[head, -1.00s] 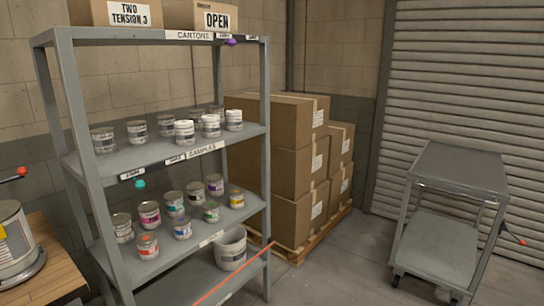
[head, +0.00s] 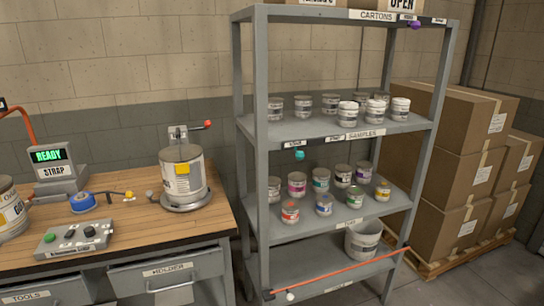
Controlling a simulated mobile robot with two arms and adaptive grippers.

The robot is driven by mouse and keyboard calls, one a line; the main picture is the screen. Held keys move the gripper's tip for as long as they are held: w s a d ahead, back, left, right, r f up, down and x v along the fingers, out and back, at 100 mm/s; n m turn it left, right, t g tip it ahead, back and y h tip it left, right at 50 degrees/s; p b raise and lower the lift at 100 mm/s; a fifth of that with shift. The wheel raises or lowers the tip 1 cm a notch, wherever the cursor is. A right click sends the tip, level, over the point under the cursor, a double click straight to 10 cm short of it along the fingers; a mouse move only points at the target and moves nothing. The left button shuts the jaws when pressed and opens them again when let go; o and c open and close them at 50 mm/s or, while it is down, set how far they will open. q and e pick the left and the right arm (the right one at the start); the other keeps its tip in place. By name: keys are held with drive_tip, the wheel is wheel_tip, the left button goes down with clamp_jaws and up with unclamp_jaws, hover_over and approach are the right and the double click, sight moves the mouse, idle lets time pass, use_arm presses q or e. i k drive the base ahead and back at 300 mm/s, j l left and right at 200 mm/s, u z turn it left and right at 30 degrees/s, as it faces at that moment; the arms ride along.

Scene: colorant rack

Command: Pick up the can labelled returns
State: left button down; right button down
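Several small white and grey cans stand on the rack's samples shelf, such as a white can (head: 348,114) at the front and a grey can (head: 275,108) at the left. Several cans with coloured labels stand on the shelf below, such as a magenta-label can (head: 297,184) and a red-topped can (head: 290,212). Their labels are too small to read, so I cannot tell which one says returns. A large can (head: 182,176) sits in a stand on the workbench. Neither of my grippers is in view.
The grey rack (head: 247,150) stands right of the wooden workbench (head: 120,219). A red bar (head: 340,273) crosses low in front of the rack, before a white bucket (head: 362,241). A control box (head: 75,239) lies on the bench. Cartons (head: 450,130) are stacked on a pallet at right.

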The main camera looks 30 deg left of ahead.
sight(182, 167)
drive_tip(key=u, duration=1.65)
drive_tip(key=i+j, duration=0.1)
drive_tip(key=j, duration=0.3)
drive_tip(key=i, duration=0.05)
